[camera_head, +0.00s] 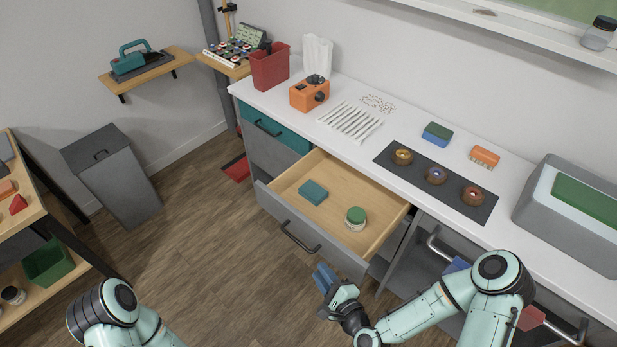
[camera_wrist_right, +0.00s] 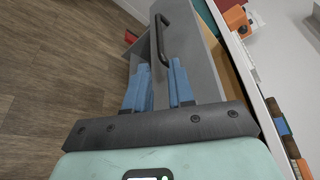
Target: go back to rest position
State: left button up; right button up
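My right gripper (camera_head: 325,277) hangs in the air in front of the open drawer (camera_head: 375,229), near its right front corner. In the right wrist view its two blue fingers (camera_wrist_right: 161,80) stand a little apart with nothing between them. The drawer's dark handle (camera_wrist_right: 162,38) shows beyond the fingertips, clear of them. Inside the drawer lie a teal block (camera_head: 313,192) and a round green-and-white container (camera_head: 355,217). Of my left arm only a link shows at the bottom left; its gripper is out of view.
The white counter (camera_head: 330,143) holds a red bin (camera_head: 270,67), an orange device (camera_head: 309,93), a dark mat (camera_head: 399,175) with several round items, and a grey box (camera_head: 540,215). A shelf unit (camera_head: 40,215) stands at left.

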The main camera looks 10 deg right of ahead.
jog(key=s+a+f+n+g, duration=0.2)
jog(key=s+f+n+g, duration=0.75)
jog(key=f, duration=0.45)
pick_arm(q)
jog(key=shift+w+r+p, duration=0.45)
jog(key=shift+r+p, duration=0.25)
jog(key=shift+r, duration=0.15)
pick_arm(e)
jog(key=s+d+f+n+g+h, duration=0.1)
jog(key=s+d+f+n+g, duration=0.1)
jog(key=s, duration=0.4)
jog(key=s+d+f+n+g, duration=0.2)
jog(key=s+n+g, duration=0.2)
jog(key=s+n, duration=0.1)
jog(key=shift+s+f+h, duration=0.3)
jog(key=shift+s+h, duration=0.1)
jog(key=shift+s, duration=0.3)
